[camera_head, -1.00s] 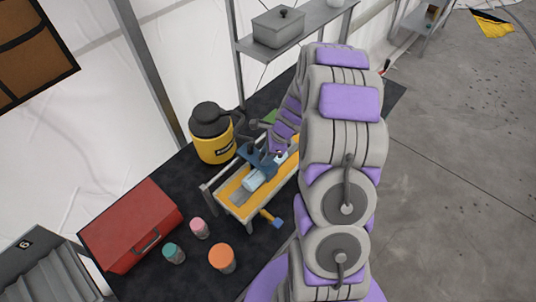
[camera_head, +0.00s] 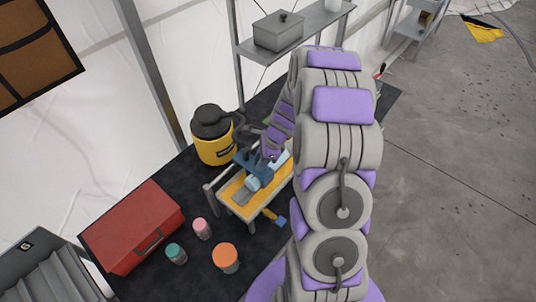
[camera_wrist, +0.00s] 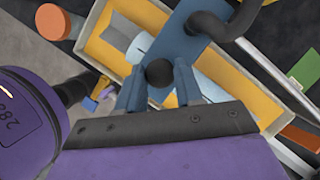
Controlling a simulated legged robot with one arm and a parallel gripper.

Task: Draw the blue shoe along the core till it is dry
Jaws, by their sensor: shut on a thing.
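The blue shoe (camera_wrist: 184,44) is a flat blue plate with a dark ball knob, seen in the wrist view. My gripper (camera_wrist: 158,78) is shut on the knob, with a blue finger on each side of it. The shoe lies across the pale cylindrical core (camera_wrist: 215,75), which rests in a yellow-lined tray (camera_wrist: 118,60). A grey strip shows in the tray beyond the core. In the head view the shoe (camera_head: 250,161) sits over the core (camera_head: 254,184), and my arm hides part of the tray (camera_head: 225,203). Whether the core's surface is wet is unclear.
A yellow jug (camera_head: 212,143) with a dark lid stands behind the tray. A red toolbox (camera_head: 133,227) and teal, pink and orange jars (camera_head: 225,258) stand to the left. A small blue-headed tool (camera_head: 281,221) lies in front. A shelf (camera_head: 300,35) is at the back.

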